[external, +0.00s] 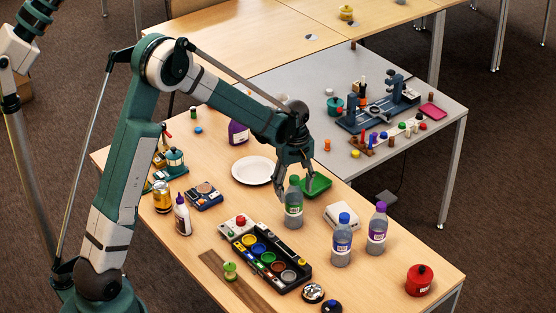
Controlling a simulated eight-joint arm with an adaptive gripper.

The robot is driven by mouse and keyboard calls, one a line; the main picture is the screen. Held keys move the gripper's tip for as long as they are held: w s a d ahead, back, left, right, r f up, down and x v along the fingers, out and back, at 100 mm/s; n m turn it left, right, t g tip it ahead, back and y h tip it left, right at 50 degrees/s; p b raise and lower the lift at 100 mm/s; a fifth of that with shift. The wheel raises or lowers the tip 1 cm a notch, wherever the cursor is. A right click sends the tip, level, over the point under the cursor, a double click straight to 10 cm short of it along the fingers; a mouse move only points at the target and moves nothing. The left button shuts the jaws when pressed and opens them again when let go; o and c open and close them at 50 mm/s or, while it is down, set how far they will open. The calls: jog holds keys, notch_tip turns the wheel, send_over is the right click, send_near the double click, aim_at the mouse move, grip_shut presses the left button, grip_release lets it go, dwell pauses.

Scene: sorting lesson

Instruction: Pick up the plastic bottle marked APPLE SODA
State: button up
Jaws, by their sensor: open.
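Three plastic bottles stand upright on the wooden table in the external view. One has a green cap and green label (293,211), one has a blue cap and blue label (342,243), and one has a purple cap and purple label (377,231). The lettering is too small to read, so I cannot tell which is marked APPLE SODA. My gripper (295,188) is open and points down at the green-capped bottle. Its fingers appear on either side of that bottle's upper part. I cannot tell whether they touch it.
A white plate (253,169) and green tray (318,184) lie behind the green-capped bottle. A white box (343,215) stands to its right. A black paint tray (292,275) lies in front. A red pot (419,280) stands near the right edge.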

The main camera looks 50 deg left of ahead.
aim_at(294, 205)
jog(key=shift+f, duration=1.3)
jog(key=shift+a+f+b, duration=0.1)
jog(key=shift+f+b, duration=0.65)
jog(key=shift+f, duration=1.9)
jog(key=c, duration=0.9)
